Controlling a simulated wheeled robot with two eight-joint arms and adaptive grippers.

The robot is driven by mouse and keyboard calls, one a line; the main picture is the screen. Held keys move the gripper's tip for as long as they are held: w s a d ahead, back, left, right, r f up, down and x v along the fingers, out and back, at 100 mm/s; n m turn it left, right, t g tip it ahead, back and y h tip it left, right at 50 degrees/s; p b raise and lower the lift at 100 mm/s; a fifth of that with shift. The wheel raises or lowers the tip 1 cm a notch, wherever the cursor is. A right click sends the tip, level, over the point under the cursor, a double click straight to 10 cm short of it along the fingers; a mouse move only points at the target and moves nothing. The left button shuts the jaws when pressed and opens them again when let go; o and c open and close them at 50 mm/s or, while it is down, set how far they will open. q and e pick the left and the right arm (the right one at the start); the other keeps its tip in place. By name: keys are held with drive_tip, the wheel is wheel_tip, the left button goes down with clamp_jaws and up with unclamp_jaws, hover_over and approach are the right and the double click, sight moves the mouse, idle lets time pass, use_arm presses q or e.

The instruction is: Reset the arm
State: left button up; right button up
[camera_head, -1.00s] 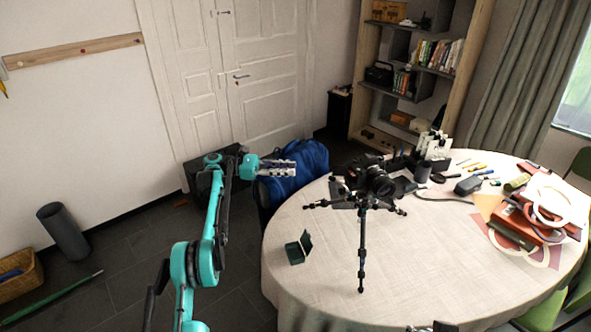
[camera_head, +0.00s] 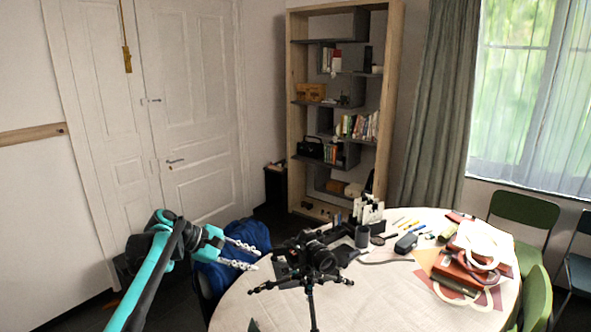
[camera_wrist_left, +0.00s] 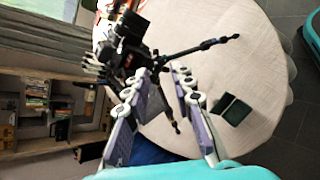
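My left gripper (camera_head: 246,255) reaches in from the left at the table's left edge, with its two fingers parted and nothing between them. In the left wrist view the open fingers (camera_wrist_left: 160,75) point toward the camera on its tripod. The black camera (camera_head: 318,258) sits on the black tripod (camera_head: 310,296), which stands on the round table (camera_head: 385,300). The gripper is left of the tripod and apart from it in the head view. My right gripper does not show.
A small dark green box (camera_wrist_left: 232,108) stands open on the table. A blue bag (camera_head: 232,240) lies beyond the left gripper. Green chairs (camera_head: 524,215) stand at right. A shelf (camera_head: 297,130) stands behind.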

use_arm(q)
drive_tip(key=s+f+m+t+y, duration=0.1)
drive_tip(key=s+m+y, duration=0.2)
drive_tip(key=s, duration=0.6)
drive_tip(key=s+f+m+y, duration=0.2)
drive_tip(key=s+m, duration=0.1)
drive_tip(key=s, duration=0.6)
drive_tip(key=s+a+f+m+t+y, duration=0.1)
drive_tip(key=s+a+f+m+y, duration=0.1)
drive_tip(key=s+f+m, duration=0.2)
drive_tip(key=s+a+f+m+t+y, duration=0.1)
drive_tip(key=s+f+m, duration=0.3)
drive_tip(key=s, duration=0.7)
drive_tip(key=shift+a+f+y, duration=0.75)
drive_tip(key=shift+a+y, duration=0.1)
drive_tip(key=shift+y, duration=0.05)
